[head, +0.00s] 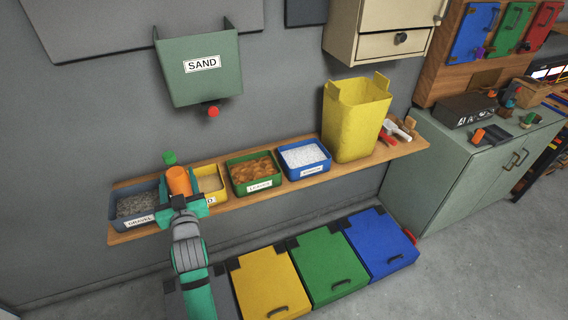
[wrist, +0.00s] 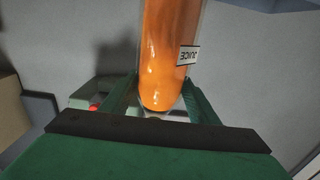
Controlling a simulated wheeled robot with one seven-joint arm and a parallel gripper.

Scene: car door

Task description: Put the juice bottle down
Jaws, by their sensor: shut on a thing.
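The juice bottle is orange with a green cap; its body (head: 179,181) shows at the left of the shelf in the head view. In the wrist view the bottle (wrist: 168,55) carries a "JUICE" label and fills the upper middle. My gripper (head: 188,201) is shut on the bottle, with a finger on each side of it; the fingers also show in the wrist view (wrist: 160,98). The bottle stands near upright, in front of or over the gravel and yellow trays. I cannot tell whether its base touches anything.
The wooden shelf (head: 240,201) carries a gravel tray (head: 137,206), a yellow tray (head: 211,182), a green tray (head: 254,174), a blue tray (head: 304,157) and a yellow bin (head: 355,118). A sand hopper (head: 199,72) hangs above. Lidded floor boxes (head: 328,268) stand below.

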